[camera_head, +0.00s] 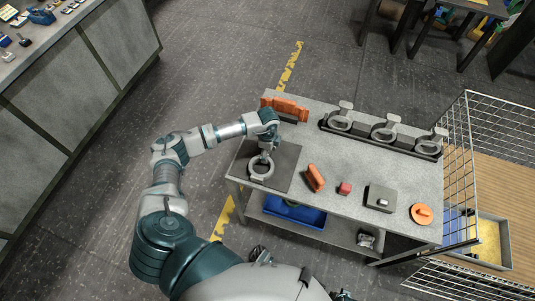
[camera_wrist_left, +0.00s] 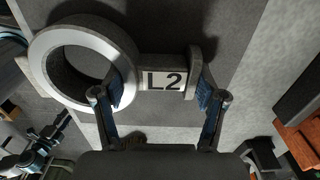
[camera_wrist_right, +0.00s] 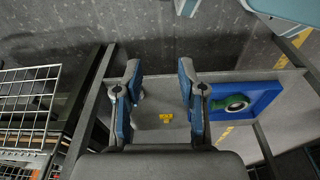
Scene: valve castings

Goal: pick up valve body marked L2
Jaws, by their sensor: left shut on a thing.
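The valve body marked L2 (camera_wrist_left: 163,81) is a grey metal ring with a short neck, an end flange and a white L2 label. In the head view the valve body (camera_head: 261,167) is at the dark mat (camera_head: 283,160) on the table's left end; I cannot tell whether it touches the mat. My left gripper (camera_wrist_left: 158,97) has one finger at the ring side of the neck and the other at the flange, shut on the valve body. The left gripper (camera_head: 265,152) is above it in the head view. My right gripper (camera_wrist_right: 159,88) is open and empty in the right wrist view.
Several similar castings (camera_head: 384,130) stand in a dark rack along the table's back edge. A blue bin (camera_wrist_right: 270,95) is on the lower shelf. A wire cage stands right.

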